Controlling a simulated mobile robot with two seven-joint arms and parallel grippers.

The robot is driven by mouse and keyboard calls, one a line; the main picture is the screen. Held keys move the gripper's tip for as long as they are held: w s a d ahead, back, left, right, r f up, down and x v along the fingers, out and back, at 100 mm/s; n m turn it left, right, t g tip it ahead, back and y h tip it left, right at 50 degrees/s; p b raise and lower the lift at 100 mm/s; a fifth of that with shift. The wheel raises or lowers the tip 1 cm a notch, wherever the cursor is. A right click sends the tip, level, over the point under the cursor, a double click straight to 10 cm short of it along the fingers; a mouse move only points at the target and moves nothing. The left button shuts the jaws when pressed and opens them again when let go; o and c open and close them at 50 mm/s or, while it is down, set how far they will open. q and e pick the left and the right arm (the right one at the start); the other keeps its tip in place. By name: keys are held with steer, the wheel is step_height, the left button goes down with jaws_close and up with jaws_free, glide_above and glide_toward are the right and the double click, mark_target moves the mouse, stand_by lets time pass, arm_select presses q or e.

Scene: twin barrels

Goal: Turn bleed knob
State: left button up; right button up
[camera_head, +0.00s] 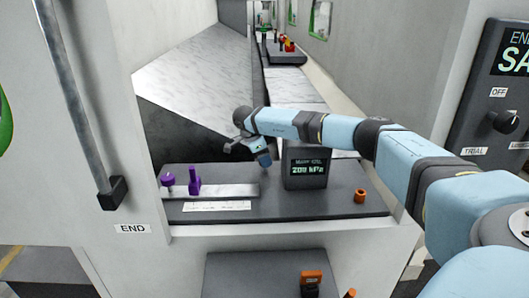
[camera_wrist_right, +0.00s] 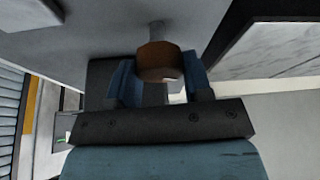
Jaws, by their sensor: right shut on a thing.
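My right gripper (camera_head: 263,158) is above the dark shelf, left of the pressure display (camera_head: 306,168), which reads what looks like 200 kPa. In the right wrist view the gripper (camera_wrist_right: 160,86) is shut on an orange-brown round knob (camera_wrist_right: 160,62) on a short grey stem, one blue finger on each side. In the head view the held knob cannot be made out. A separate small orange knob (camera_head: 360,196) stands on the shelf right of the display. My left gripper is not in view.
Two purple fittings (camera_head: 194,183) stand on a pale plate at the shelf's left. A vertical metal bar (camera_head: 75,95) is at the left. An orange-topped part (camera_head: 311,278) sits on a lower shelf. A dial panel (camera_head: 503,121) is at the far right.

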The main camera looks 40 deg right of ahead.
steer(key=m+g+y+p, duration=0.1)
steer(key=m, duration=0.2)
steer(key=shift+r+m+p, duration=0.15)
steer(key=shift+m+p, duration=0.2)
steer(key=shift+m, duration=0.05)
steer(key=m+y+p, duration=0.1)
steer(key=m, duration=0.2)
steer(key=shift+w+d+m+g, duration=0.1)
steer(key=shift+m+g, duration=0.2)
steer(key=shift+g, duration=0.1)
steer(key=shift+m+y+p, duration=0.35)
steer(key=shift+m+y, duration=0.45)
steer(key=shift+m, duration=0.8)
steer(key=o, duration=0.9)
